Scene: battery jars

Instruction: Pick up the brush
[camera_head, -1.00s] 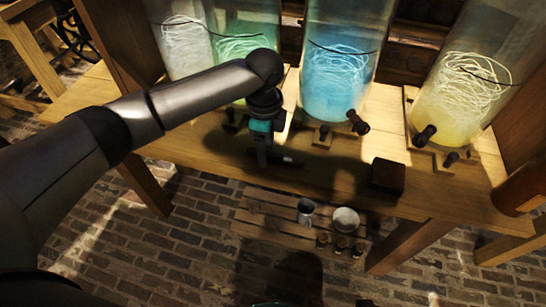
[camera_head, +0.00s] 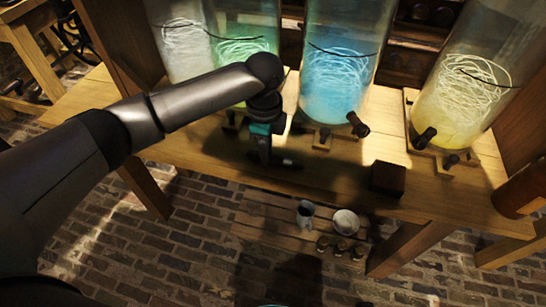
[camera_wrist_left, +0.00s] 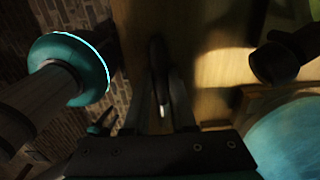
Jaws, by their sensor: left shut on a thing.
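The brush (camera_head: 286,162) is a small dark, slim thing at the front of the wooden table, partly hidden by my left gripper in the head view. My left gripper (camera_head: 263,158) points down over the table and is shut on the brush. In the left wrist view, the dark brush (camera_wrist_left: 160,75) with a pale tip lies between the two fingers of my left gripper (camera_wrist_left: 164,88). The picture is too dark to tell whether the brush touches the table. My right gripper is not in view.
Tall glass jars of blue (camera_head: 335,90), yellow (camera_head: 455,100) and green (camera_head: 240,55) liquid with dark taps stand behind the gripper. A dark block (camera_head: 388,178) sits right on the table (camera_head: 335,185). A mug (camera_head: 305,213) and bowl (camera_head: 345,222) stand on a low slatted platform below.

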